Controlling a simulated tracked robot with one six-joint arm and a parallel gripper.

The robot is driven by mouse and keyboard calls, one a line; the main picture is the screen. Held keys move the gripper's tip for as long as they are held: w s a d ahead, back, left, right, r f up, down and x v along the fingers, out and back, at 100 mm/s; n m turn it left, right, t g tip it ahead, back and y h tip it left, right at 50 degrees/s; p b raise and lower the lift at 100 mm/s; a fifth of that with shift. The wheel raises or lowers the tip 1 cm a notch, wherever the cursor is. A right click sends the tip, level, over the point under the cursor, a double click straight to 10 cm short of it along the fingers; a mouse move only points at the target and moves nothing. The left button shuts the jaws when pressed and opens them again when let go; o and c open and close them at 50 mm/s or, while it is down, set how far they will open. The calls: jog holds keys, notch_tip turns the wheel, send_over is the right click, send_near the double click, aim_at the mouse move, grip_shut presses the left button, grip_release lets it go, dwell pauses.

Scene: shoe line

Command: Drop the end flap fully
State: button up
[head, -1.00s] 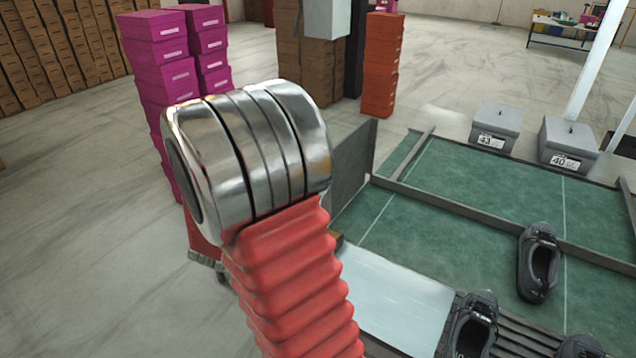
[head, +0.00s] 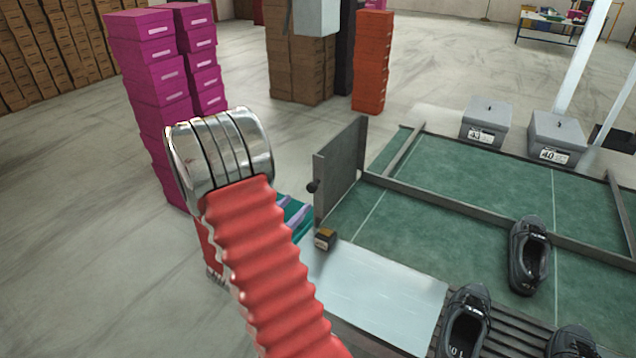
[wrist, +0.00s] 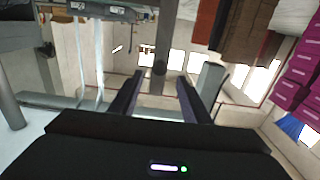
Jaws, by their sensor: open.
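The end flap (head: 343,165) is a grey panel standing upright at the left end of the green table (head: 430,190) in the head view. A dark round knob (head: 313,187) sticks out from its left edge. My gripper (wrist: 172,95) is open and empty in the wrist view, its two dark fingers apart. A dark round knob (wrist: 160,68) shows between and beyond the fingers, apart from them.
A small yellow and black block (head: 325,239) sits by a pale plate (head: 385,290) below the flap. Dark shoes (head: 528,257) lie on the table. Grey boxes (head: 487,122) stand at its far edge. Magenta boxes (head: 150,80) are stacked at the left; open floor lies between.

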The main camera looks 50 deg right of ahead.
aim_at(319, 182)
jog(key=d, duration=0.4)
jog(key=w+d, duration=0.1)
jog(key=d, duration=0.8)
jog(key=shift+w+d, duration=0.15)
jog(key=shift+d, duration=0.15)
grip_shut()
